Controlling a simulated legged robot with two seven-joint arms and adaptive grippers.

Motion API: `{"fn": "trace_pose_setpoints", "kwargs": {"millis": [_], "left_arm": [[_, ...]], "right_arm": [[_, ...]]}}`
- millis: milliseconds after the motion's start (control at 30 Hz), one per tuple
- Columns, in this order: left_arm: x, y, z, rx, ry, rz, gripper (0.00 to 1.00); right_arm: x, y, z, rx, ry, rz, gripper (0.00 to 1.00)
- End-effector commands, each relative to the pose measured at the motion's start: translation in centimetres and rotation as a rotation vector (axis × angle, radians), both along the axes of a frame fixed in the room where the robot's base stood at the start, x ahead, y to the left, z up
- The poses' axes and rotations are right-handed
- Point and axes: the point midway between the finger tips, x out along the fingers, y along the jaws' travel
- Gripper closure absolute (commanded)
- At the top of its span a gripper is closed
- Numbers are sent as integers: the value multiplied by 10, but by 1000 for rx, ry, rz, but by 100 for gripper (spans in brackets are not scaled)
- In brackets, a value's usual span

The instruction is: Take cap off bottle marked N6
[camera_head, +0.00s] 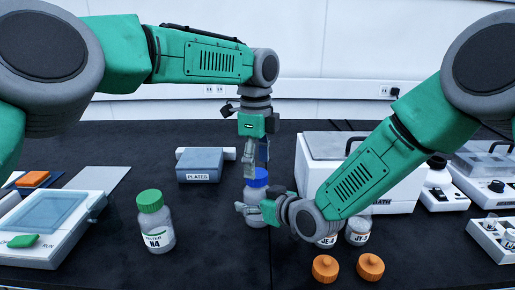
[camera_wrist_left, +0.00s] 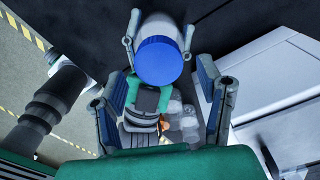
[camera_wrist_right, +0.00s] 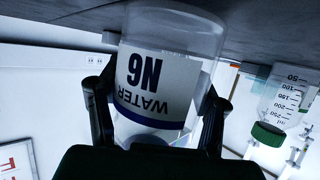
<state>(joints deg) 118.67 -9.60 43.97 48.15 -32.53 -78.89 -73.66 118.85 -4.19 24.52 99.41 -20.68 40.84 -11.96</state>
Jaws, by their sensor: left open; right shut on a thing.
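The bottle marked N6 (camera_wrist_right: 160,75) stands on the bench with a "WATER N6" label, which reads upside down in the right wrist view. Its blue cap (camera_head: 257,178) is on top, and it also shows in the left wrist view (camera_wrist_left: 158,62). My right gripper (camera_head: 246,208) is shut around the bottle's body from the side. My left gripper (camera_head: 255,165) points down from above, its open fingers on either side of the blue cap.
A green-capped bottle N4 (camera_head: 155,222) stands to the left. Two orange caps (camera_head: 325,268) (camera_head: 370,266) lie at the front right, near jars JE (camera_head: 327,240) and JY (camera_head: 358,230). A blue-grey PLATES box (camera_head: 200,164) is behind. A white bath (camera_head: 330,150) stands behind my right arm.

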Motion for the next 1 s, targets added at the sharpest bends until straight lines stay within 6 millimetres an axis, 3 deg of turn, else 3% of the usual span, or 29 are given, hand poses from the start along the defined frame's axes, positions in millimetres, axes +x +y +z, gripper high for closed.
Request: {"fn": "trace_pose_setpoints", "kwargs": {"millis": [233,567,600,733,1000], "left_arm": [[-1,0,-28,-1,1,1,40],[-1,-1,-33,-1,-1,2,40],[-1,-1,-33,-1,-1,2,47],[-1,-1,-32,-1,-1,2,91],[0,-1,-32,2,-3,65,91]], "right_arm": [[-5,1,-7,-6,16,5,100],[-5,1,-7,-7,17,5,100],[-5,1,-7,-7,17,5,100],[-5,1,-7,-7,16,6,100],[-5,1,-7,-7,16,7,100]]}}
